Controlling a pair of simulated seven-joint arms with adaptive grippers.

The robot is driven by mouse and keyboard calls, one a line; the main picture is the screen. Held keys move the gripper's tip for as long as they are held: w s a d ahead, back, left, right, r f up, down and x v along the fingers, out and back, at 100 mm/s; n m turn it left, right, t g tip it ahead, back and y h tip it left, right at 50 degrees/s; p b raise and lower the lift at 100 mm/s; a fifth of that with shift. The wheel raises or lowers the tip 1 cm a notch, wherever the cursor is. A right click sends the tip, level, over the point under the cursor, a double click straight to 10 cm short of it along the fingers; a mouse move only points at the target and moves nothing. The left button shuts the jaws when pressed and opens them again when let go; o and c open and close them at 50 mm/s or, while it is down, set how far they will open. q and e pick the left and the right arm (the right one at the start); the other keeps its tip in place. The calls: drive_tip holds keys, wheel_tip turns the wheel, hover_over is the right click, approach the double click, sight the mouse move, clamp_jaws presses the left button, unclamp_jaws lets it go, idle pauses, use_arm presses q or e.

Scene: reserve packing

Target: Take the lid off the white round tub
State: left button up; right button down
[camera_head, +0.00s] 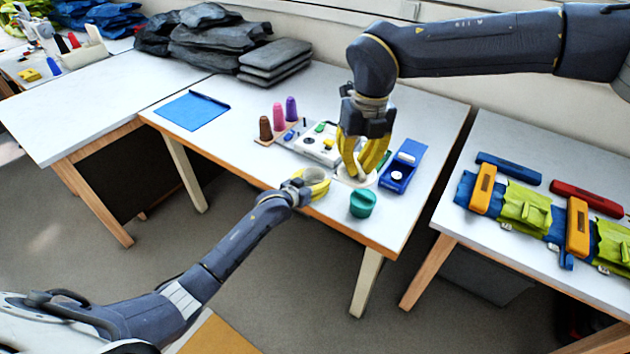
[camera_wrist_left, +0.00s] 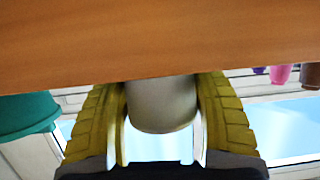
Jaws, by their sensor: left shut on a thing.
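The white round tub (camera_wrist_left: 162,103) is between the yellow fingers of my left gripper (camera_wrist_left: 162,125) in the left wrist view, and the gripper is shut on it. In the head view my left gripper (camera_head: 318,184) is at the table's front edge, its fingers hiding part of the tub (camera_head: 309,173). My right gripper (camera_head: 361,172) points down from above, to the right of the tub. Its fingertips are at a flat white round piece (camera_head: 344,178), which looks like the lid. The fingers cover part of it, and I cannot tell whether they grip it.
A teal tub (camera_head: 362,204) stands near the front edge. A blue box (camera_head: 403,168) is to the right, a white device (camera_head: 315,146) behind. Spools (camera_head: 278,117) stand on a small board. A blue folder (camera_head: 192,110) lies left, with clear tabletop around it.

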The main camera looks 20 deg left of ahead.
use_arm(q)
drive_tip(key=shift+f, duration=0.1)
drive_tip(key=o, duration=1.2)
drive_tip(key=shift+c, duration=0.2)
drive_tip(key=o, duration=0.5)
